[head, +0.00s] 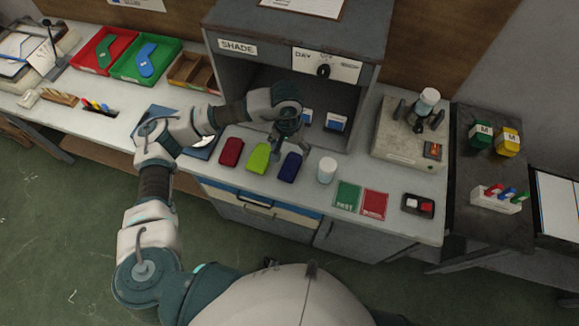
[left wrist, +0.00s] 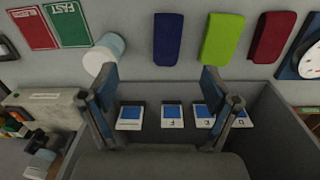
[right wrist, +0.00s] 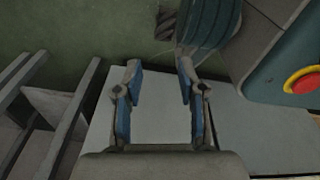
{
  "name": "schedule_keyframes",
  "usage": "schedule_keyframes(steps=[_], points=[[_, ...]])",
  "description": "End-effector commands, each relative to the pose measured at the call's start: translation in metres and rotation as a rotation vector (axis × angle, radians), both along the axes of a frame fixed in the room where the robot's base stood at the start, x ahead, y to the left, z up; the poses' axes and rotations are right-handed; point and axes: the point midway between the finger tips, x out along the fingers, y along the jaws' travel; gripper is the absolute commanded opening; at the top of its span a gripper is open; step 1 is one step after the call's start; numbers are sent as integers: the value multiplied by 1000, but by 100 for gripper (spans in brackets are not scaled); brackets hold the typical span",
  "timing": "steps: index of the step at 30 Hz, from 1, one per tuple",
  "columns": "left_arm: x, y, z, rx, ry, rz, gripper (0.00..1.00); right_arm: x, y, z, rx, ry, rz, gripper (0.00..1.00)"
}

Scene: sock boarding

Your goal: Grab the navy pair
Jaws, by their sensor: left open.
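The navy pair (head: 290,167) is a dark blue folded bundle on the grey bench, right of a lime pair (head: 258,158) and a red pair (head: 231,152). It also shows in the left wrist view (left wrist: 167,40), beyond my fingertips. My left gripper (head: 288,148) is open and empty in front of the shade box, just behind the navy pair and apart from it. Its two fingers also show in the left wrist view (left wrist: 159,76). My right gripper (right wrist: 160,68) is open and empty, away from the pairs and out of the head view.
The shade box (head: 350,93) stands behind, with lettered cards (left wrist: 172,116) inside. Green and red cards (head: 347,196) lie further right. Red and green trays (head: 98,50) are at the left.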

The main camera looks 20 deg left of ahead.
Motion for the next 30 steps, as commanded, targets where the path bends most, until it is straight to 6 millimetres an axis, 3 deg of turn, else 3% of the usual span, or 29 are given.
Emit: schedule_keyframes(steps=[5, 15, 23, 30], points=[[2, 8, -24, 39, -4, -8, 88, -6, -2, -3, 0, 4, 1, 40], [2, 8, -101, 33, -4, -7, 88, -18, -3, -8, -2, 10, 3, 40], [2, 9, -123, 31, -5, -7, 88, -20, -4, -9, -3, 11, 3, 40], [1, 14, -159, 30, -4, -6, 88, -36, -7, -14, -3, 18, 5, 40]])
